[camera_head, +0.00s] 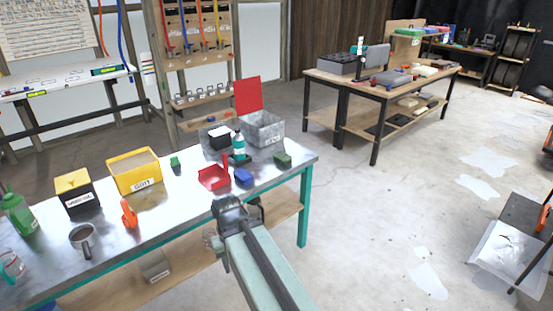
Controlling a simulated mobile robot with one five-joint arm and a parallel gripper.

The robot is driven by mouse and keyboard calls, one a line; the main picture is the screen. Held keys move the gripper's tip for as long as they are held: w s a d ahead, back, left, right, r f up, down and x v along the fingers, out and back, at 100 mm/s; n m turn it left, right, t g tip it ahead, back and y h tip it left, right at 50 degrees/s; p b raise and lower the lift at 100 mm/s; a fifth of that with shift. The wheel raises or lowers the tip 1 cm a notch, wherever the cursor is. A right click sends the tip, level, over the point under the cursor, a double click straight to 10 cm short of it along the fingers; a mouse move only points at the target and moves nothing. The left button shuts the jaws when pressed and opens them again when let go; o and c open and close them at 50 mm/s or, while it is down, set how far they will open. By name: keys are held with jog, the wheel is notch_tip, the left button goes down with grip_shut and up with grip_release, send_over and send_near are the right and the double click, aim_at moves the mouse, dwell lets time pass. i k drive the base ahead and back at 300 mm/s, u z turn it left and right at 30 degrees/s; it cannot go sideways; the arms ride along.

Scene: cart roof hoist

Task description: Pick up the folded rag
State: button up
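I cannot tell for sure which thing is the folded rag. A small blue block-like thing (243,177) lies near the front edge of the metal-topped bench, and a dark green one (282,159) lies near its right end. Either could be folded cloth; both are too small to tell. My arm reaches up from the bottom of the view. My gripper (236,207) is at its far end, seen over the bench's front edge, just below the blue thing in the picture. Its fingers are dark and partly hidden by the arm, so their opening does not show.
Concrete floor (390,220) is open to the right.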

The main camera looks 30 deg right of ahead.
aim_at(281, 157)
jog(key=u, duration=0.05)
jog(key=i, duration=0.95)
jog(key=z, duration=0.05)
